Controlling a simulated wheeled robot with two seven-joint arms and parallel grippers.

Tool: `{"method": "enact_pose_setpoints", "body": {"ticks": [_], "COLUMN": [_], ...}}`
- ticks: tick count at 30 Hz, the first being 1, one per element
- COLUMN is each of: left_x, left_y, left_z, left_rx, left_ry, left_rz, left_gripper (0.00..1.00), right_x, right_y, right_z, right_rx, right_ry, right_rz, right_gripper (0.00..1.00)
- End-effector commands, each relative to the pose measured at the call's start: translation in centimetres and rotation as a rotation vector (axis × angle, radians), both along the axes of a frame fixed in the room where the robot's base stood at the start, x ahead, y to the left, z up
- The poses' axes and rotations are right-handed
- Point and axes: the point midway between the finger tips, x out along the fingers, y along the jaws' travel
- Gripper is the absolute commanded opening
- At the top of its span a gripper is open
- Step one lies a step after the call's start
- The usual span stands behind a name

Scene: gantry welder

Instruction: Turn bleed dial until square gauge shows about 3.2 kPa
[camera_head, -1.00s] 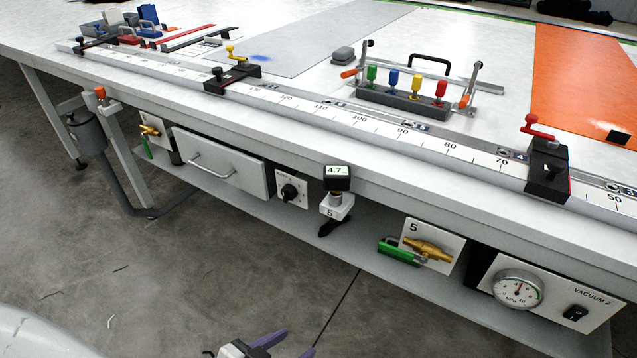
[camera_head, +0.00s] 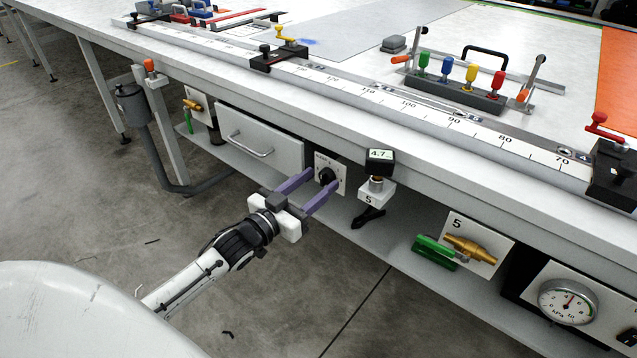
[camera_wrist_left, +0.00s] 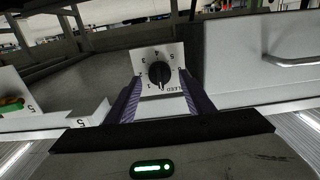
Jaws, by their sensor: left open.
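The bleed dial (camera_head: 327,176) is a black knob on a white plate under the table's front edge. In the wrist view the dial (camera_wrist_left: 160,74) appears upside down, with numbers around it and its pale mark towards the bottom of the picture. The square gauge (camera_head: 380,155) is a black block reading 4.7, right of the dial, above a white tag marked 5. My left gripper (camera_head: 322,180) is open, its purple fingers pointing at the dial plate, one towards each side of the knob. I cannot tell whether they touch it. My right gripper is out of view.
A drawer (camera_head: 258,140) with a bar handle is left of the dial. A brass valve (camera_head: 470,249) with a green handle and a round kPa gauge (camera_head: 568,302) are to the right. The tabletop edge overhangs the dial. The floor in front is open.

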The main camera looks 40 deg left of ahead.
Motion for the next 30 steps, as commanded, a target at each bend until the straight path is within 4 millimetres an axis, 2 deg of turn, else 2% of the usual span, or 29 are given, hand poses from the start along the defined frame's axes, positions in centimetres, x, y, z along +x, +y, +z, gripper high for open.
{"method": "enact_pose_setpoints", "body": {"ticks": [4, 12, 13, 20, 30], "left_x": [1.01, 1.17, 1.16, 1.13, 1.12], "left_y": [-0.07, -0.09, -0.09, -0.11, -0.15], "left_z": [-0.03, -0.04, -0.04, -0.04, 0.02], "left_rx": [0.001, 0.001, 0.000, 0.000, 0.045], "left_ry": [0.001, 0.002, 0.002, 0.002, -0.002], "left_rz": [0.000, 0.000, 0.000, 0.000, 0.000], "left_gripper": [0.48, 0.48, 0.46, 0.08, 0.08], "right_x": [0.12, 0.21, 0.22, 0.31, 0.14], "right_y": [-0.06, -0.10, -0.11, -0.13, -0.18], "right_z": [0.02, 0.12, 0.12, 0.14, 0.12], "right_rx": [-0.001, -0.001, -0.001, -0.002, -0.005], "right_ry": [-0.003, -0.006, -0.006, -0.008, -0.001], "right_rz": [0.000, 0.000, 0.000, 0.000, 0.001], "right_gripper": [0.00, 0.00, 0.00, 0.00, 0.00]}}
